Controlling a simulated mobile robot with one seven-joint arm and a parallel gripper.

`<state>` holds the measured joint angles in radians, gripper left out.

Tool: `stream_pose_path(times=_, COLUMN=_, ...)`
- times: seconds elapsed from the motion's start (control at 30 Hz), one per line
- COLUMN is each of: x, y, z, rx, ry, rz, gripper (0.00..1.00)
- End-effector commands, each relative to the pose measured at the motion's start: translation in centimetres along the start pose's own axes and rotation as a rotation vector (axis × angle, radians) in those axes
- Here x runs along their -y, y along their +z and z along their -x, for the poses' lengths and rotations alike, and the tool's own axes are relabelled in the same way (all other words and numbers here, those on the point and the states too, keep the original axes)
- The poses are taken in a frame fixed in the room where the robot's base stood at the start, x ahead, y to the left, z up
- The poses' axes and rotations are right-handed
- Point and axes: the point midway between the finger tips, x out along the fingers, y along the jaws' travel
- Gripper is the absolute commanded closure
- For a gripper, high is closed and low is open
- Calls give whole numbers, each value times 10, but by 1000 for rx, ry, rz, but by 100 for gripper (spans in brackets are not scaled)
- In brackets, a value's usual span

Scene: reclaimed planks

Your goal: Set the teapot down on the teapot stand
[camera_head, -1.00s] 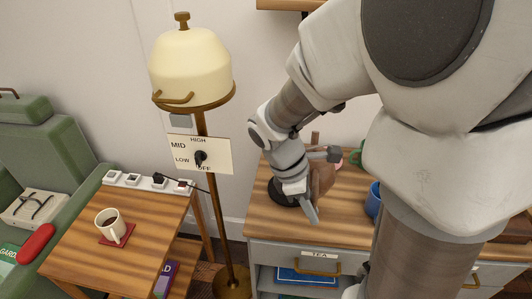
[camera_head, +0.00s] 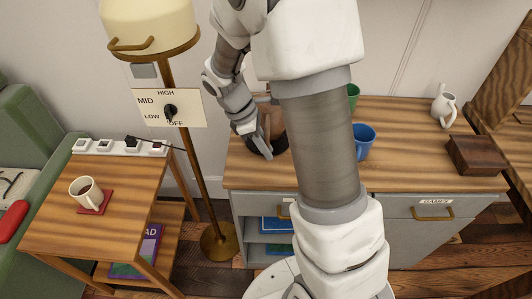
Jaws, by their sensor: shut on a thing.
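My gripper (camera_head: 262,136) is over the left part of the cabinet top, shut on a brown teapot. The teapot (camera_head: 274,114) shows only as a brown sliver between my gripper and my arm; the rest is hidden. A round black disc, which looks like the teapot stand (camera_head: 278,146), lies on the cabinet top at the gripper, partly covered by a finger and my arm. The teapot appears above or at the disc; I cannot tell whether its base touches it.
A blue mug (camera_head: 364,138) and a green one (camera_head: 353,92) stand right of my arm. A white jug (camera_head: 443,104) and dark wooden box (camera_head: 477,155) are farther right. A floor lamp (camera_head: 176,148) stands left, beside a side table (camera_head: 105,195) with a coffee mug (camera_head: 87,192).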

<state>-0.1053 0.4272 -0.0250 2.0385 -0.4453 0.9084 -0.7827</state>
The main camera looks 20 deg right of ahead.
Motion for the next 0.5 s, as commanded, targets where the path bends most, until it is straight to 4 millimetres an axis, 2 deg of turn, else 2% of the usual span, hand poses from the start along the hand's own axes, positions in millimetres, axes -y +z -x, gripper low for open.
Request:
stream_pose_path(times=0.03, x=-1, y=-4, z=-9, rx=1, ry=1, rz=0, gripper=100)
stream_pose_path(times=0.1, x=-1, y=-6, z=-15, rx=0, ry=2, rz=0, gripper=100)
stream_pose_path(times=0.5, x=-1, y=-8, z=-19, rx=-1, ry=3, rz=-1, gripper=100)
